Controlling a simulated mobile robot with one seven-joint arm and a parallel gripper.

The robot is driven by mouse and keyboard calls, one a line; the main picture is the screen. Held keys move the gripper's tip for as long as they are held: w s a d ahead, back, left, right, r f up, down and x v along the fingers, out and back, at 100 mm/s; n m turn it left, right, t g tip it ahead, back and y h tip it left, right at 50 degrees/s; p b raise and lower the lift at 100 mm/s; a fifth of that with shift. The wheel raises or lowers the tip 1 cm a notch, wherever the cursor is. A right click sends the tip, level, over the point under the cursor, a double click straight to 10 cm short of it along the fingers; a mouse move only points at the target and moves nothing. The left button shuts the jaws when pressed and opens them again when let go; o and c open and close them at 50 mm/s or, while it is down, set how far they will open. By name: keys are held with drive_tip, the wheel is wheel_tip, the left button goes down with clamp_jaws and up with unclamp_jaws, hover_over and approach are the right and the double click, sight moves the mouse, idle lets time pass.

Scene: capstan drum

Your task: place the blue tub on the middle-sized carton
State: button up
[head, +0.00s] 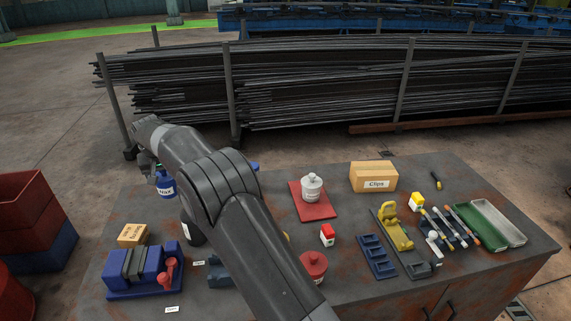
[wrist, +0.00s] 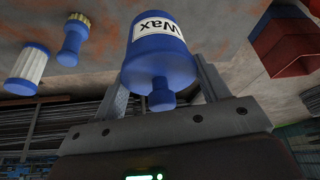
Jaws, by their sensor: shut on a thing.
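The blue tub (head: 166,184) with a "Wax" label is held up at the left, near the left back of the bench. My gripper (head: 152,165) is shut on it, partly hidden behind my arm. In the wrist view the tub (wrist: 158,55) sits between the two fingers of my gripper (wrist: 163,85). One tan carton (head: 132,234) stands at the bench's left, behind a blue holder. A bigger tan carton (head: 374,177), labelled "Clips", stands at the back right. I see only these two cartons; my arm hides part of the bench.
A white lidded tub (head: 312,187) stands on a red mat (head: 298,207). A red tub (head: 313,265), a black cylinder (head: 193,232), a blue holder (head: 145,274) and a yellow tool (head: 396,232) crowd the bench. Red and blue crates (head: 28,218) stand at the left.

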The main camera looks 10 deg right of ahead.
wheel_tip(320, 180, up, 14)
drive_tip(key=w+d+m+h, duration=0.1)
drive_tip(key=w+d+m, duration=0.2)
drive_tip(key=d, duration=1.8)
drive_tip(key=w+d+m+h, duration=0.1)
drive_tip(key=w+d+m, duration=0.25)
drive_tip(key=d, duration=1.65)
drive_tip(key=s+d+m+h, duration=0.15)
drive_tip(key=s+d, duration=0.35)
drive_tip(key=d, duration=0.7)
drive_tip(key=s+d+m+g, duration=0.15)
drive_tip(key=s+d, duration=0.35)
drive_tip(key=d, duration=0.7)
drive_tip(key=s+d+m+t+h, duration=0.15)
drive_tip(key=s+d, duration=0.35)
drive_tip(key=d, duration=0.8)
drive_tip(key=g, duration=0.1)
hover_over(371, 173)
wheel_tip(371, 173, down, 12)
drive_tip(key=shift+s+f+m+y, duration=0.15)
drive_tip(key=shift+f+m+y, duration=0.25)
drive_tip(key=shift+f, duration=1.55)
drive_tip(key=shift+a+f, duration=0.1)
drive_tip(key=shift+f, duration=0.1)
